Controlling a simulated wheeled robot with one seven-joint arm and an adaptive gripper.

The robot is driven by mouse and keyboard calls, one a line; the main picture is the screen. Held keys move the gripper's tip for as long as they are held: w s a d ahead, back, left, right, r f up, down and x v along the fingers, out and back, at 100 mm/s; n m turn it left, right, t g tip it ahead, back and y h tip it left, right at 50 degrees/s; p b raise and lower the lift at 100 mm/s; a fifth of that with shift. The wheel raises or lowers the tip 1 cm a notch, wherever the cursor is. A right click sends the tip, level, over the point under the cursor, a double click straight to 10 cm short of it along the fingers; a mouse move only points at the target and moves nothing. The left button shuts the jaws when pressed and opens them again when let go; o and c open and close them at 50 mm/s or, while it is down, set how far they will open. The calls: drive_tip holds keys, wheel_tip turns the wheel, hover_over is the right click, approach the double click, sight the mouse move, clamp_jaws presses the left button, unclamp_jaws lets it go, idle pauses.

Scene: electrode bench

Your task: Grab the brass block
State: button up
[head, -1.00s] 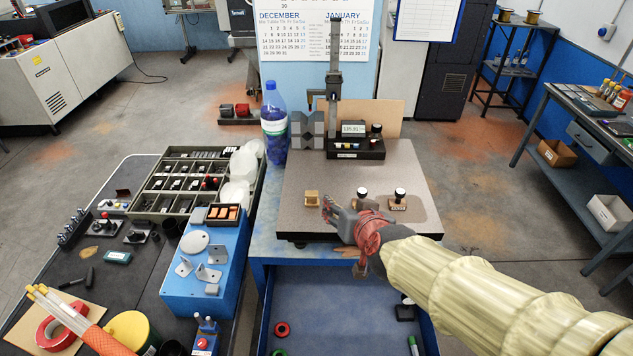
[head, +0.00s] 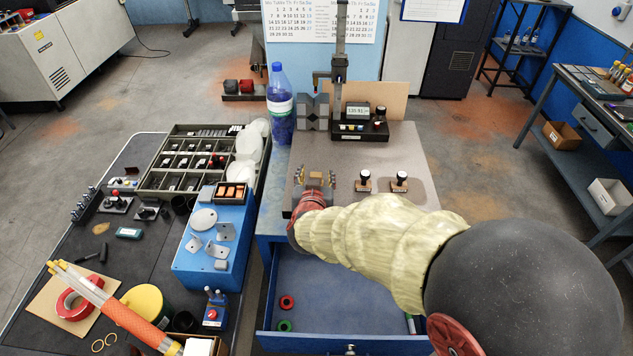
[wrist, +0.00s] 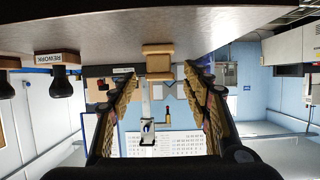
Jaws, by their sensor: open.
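The brass block (head: 316,176) is a small tan-gold block on the grey surface plate (head: 375,155), near its left side. It also shows in the wrist view (wrist: 158,62), which is upside down, in the middle just ahead of the fingers. My gripper (head: 316,181) is open, with one finger on each side of the block in the head view. In the wrist view the open fingers (wrist: 158,84) show a gap on both sides of the block. Neither finger visibly touches it. The block's near lower part is hidden in the head view by my gripper.
Two black-handled stamps (head: 363,181) stand on the plate to the right. A height gauge (head: 339,60) with a display unit and grey V-blocks (head: 313,112) stand behind. A blue-capped bottle (head: 280,105) stands at the back left. An open blue drawer (head: 340,300) lies below.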

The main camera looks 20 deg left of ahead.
drive_tip(key=shift+x, duration=1.1)
drive_tip(key=c, duration=0.3)
clamp_jaws()
